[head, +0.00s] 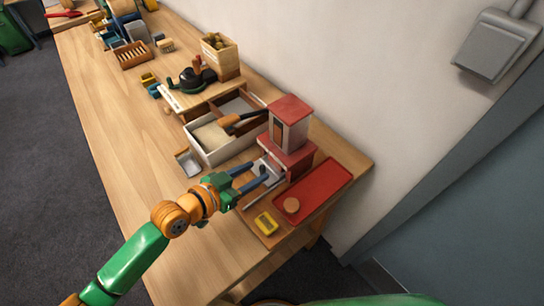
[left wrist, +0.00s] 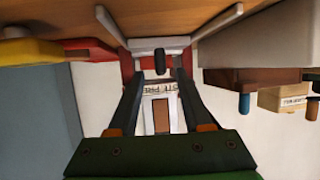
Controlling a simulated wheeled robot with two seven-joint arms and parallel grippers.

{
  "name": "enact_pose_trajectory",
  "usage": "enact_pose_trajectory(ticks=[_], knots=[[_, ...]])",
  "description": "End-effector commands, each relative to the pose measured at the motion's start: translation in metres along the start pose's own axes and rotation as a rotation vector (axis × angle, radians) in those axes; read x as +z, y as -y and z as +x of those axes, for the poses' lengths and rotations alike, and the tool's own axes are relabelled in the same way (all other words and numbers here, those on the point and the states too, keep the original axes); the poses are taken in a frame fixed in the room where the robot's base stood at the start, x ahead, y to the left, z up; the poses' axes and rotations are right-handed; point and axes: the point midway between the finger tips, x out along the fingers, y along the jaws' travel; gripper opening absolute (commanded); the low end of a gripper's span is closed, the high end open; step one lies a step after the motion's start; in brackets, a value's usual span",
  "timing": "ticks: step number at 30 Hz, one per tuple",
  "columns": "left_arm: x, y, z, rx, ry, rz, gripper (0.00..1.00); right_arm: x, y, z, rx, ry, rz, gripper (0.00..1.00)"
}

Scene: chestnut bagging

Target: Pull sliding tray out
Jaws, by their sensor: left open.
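The red and white machine (head: 290,125) stands on the wooden table near its right end. The pale sliding tray (head: 272,168) sits low at the machine's front; its pale front edge (left wrist: 150,43) also shows in the left wrist view. A dark knob (left wrist: 160,62) stands out from the tray. My left gripper (head: 258,171) is open at the tray, with its two dark fingers on either side of the knob. The knob appears between the fingers without being clamped; contact is not clear. My right gripper is not in view.
A red tray (head: 325,188) with a round tan piece (head: 291,205) lies right of the machine, near a yellow dish (head: 265,223). A white-walled box (head: 212,157) with a scoop stands left of it. The table's front left is clear.

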Motion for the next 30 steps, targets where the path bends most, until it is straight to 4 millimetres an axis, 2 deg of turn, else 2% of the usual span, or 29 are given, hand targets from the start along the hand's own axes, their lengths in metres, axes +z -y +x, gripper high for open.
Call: enact_pose_trajectory(ticks=[3,7,16,17,21,22,30], knots=[[-0.001,0.0,0.026,0.0,-0.001,-0.003,0.49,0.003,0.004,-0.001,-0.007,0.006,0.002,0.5],[-0.001,0.001,0.044,-0.001,-0.001,-0.002,0.49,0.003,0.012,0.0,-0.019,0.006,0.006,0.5],[0.0,0.001,0.051,-0.002,0.0,0.001,0.49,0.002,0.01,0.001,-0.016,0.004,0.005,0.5],[0.0,0.001,0.051,-0.002,0.0,0.001,0.44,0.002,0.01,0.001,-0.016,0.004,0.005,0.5],[0.0,0.001,0.051,-0.002,0.0,0.001,0.06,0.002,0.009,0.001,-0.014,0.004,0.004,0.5],[0.0,0.001,0.051,-0.002,0.0,0.001,0.0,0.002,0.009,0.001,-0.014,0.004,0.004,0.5],[0.0,0.001,0.05,-0.002,0.0,0.0,0.0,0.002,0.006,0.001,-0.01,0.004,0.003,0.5]])
